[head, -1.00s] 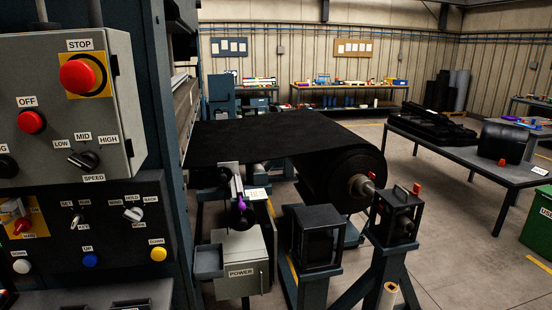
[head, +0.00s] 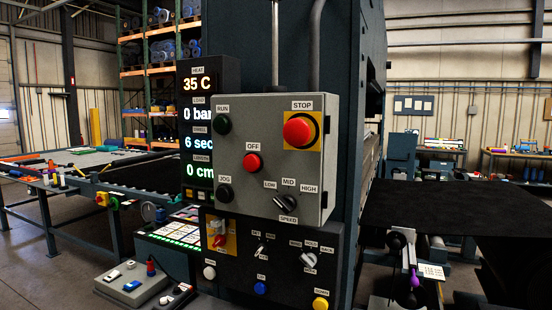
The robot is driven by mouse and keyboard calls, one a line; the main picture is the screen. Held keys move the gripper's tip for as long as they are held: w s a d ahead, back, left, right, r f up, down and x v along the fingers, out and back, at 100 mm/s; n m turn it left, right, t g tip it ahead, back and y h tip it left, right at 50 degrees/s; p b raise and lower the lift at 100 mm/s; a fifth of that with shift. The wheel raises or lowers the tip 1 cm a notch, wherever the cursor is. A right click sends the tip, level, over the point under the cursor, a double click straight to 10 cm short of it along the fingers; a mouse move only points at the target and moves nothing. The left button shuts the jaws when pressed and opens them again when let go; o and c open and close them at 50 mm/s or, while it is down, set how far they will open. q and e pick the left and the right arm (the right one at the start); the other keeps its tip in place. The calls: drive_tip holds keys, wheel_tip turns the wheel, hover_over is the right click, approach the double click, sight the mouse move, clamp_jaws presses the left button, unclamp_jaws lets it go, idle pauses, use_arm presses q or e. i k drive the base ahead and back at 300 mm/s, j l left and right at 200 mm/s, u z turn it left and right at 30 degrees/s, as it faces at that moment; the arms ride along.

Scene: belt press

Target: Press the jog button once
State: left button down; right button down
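The jog button (head: 225,194) is a round black button at the lower left of the grey control box (head: 265,130), under a JOG label. The same box carries a dark RUN button (head: 222,124), a red OFF button (head: 252,162), a large red STOP button (head: 299,131) on a yellow plate, and a speed knob (head: 286,204) marked LOW, MID and HIGH. Nothing covers the jog button. Neither of my grippers shows in the head view.
A display (head: 198,140) left of the box reads 35 C, 0 bar, 6 sec and 0 cm. A black lower panel (head: 270,255) holds more knobs and buttons. A small pendant box (head: 132,282) sits at the lower left. A black belt (head: 460,205) stretches out on the right.

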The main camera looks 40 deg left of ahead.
sight(223, 195)
drive_tip(key=j+u, duration=0.1)
drive_tip(key=u, duration=1.35)
